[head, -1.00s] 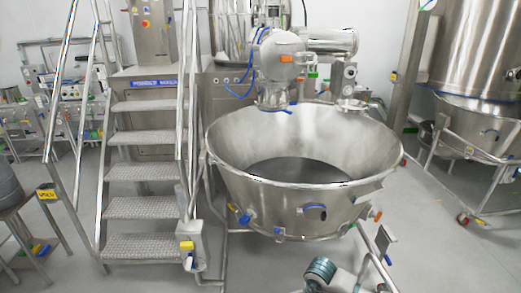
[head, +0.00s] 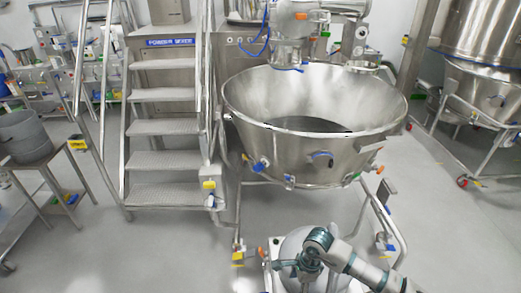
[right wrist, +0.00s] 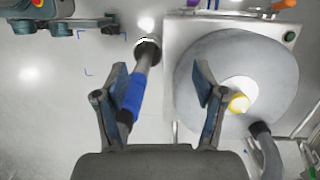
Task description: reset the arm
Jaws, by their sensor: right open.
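My right gripper (right wrist: 160,82) is open in the right wrist view, its two dark fingers spread apart. A grey tube with a blue sleeve (right wrist: 134,94) passes close beside the left finger. I cannot tell whether they touch. In the head view my right arm comes in at the bottom right, bent, over a pale round unit (head: 294,246). Its fingers cannot be made out there. The round grey top of a unit (right wrist: 216,57) lies below the right finger in the right wrist view. My left gripper is in neither view.
A large steel bowl (head: 252,101) on a wheeled frame stands ahead. Metal steps (head: 166,160) stand to its left, and a grey bucket (head: 25,136) on a stand is at far left. A steel vessel (head: 487,35) stands at right. Floor between the stand and steps is clear.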

